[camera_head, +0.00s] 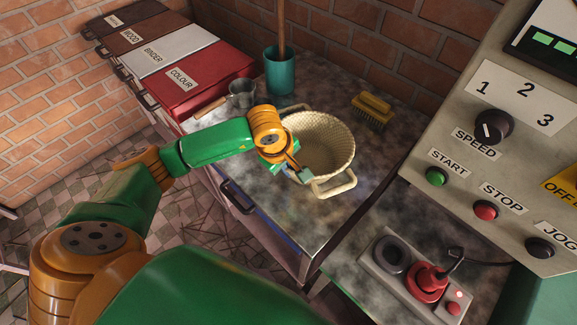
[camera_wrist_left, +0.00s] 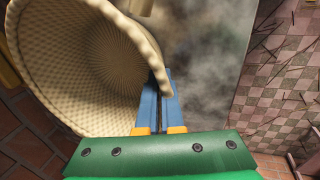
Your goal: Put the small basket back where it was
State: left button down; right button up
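The small basket (camera_head: 325,140) is cream, woven and round, with a loop handle on its near side and another at its far left. It is at the worktop near its front edge; I cannot tell whether its base touches the surface. My left gripper (camera_head: 303,174) is at the basket's near-left rim. In the left wrist view the basket (camera_wrist_left: 85,60) fills the left side, with its open inside showing. The two blue fingers (camera_wrist_left: 160,100) are close together with the rim wall between them. My right gripper is not in view.
A control panel (camera_head: 510,130) and a red plug (camera_head: 427,278) are at the right.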

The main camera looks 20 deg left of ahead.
pick_arm(q)
jog(key=shift+f, duration=0.15)
jog(key=c, duration=1.1)
grip_release()
jog(key=shift+r, duration=0.35)
jog(key=v, duration=1.1)
jog(key=shift+s+a+r, duration=0.1)
jog(key=shift+s+r, duration=0.1)
jog(key=shift+r, duration=0.1)
